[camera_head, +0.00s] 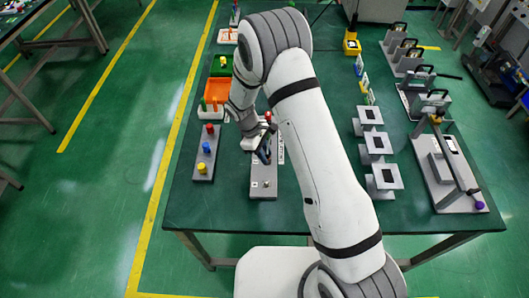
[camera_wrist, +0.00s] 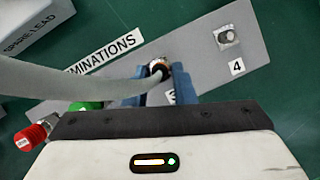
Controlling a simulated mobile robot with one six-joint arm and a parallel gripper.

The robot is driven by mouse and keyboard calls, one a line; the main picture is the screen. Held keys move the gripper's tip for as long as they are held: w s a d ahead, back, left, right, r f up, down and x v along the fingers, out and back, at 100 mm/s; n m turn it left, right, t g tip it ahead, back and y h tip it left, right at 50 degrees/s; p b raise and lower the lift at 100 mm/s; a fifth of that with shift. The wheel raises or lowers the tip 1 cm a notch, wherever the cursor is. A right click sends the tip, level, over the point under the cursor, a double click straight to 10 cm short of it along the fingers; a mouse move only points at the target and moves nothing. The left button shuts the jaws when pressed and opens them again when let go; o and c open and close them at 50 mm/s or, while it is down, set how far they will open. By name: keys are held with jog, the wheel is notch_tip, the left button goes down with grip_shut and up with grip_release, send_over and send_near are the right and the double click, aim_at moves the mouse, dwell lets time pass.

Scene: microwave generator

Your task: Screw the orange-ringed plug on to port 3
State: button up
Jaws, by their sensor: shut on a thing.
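My gripper (camera_wrist: 166,78) is shut on the plug (camera_wrist: 158,66) at the end of a thick grey cable (camera_wrist: 100,88). Only a small coppery-orange part of the plug shows between the blue fingers. The plug is over the grey terminations plate (camera_wrist: 200,62), in line with the partly hidden port label beside the fingers. Port 3 itself is hidden, so I cannot tell whether the plug touches it. In the head view my gripper (camera_head: 264,150) is low over the plate (camera_head: 263,188), and the plug cannot be made out.
Port 4 (camera_wrist: 227,37) is bare metal, right of my fingers. A green cap (camera_wrist: 85,106) and a red cap (camera_wrist: 33,135) are on the left. A grey block (camera_head: 203,167) with red, blue and yellow caps stands left of the plate. Grey stands (camera_head: 377,145) are on the right.

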grip_shut()
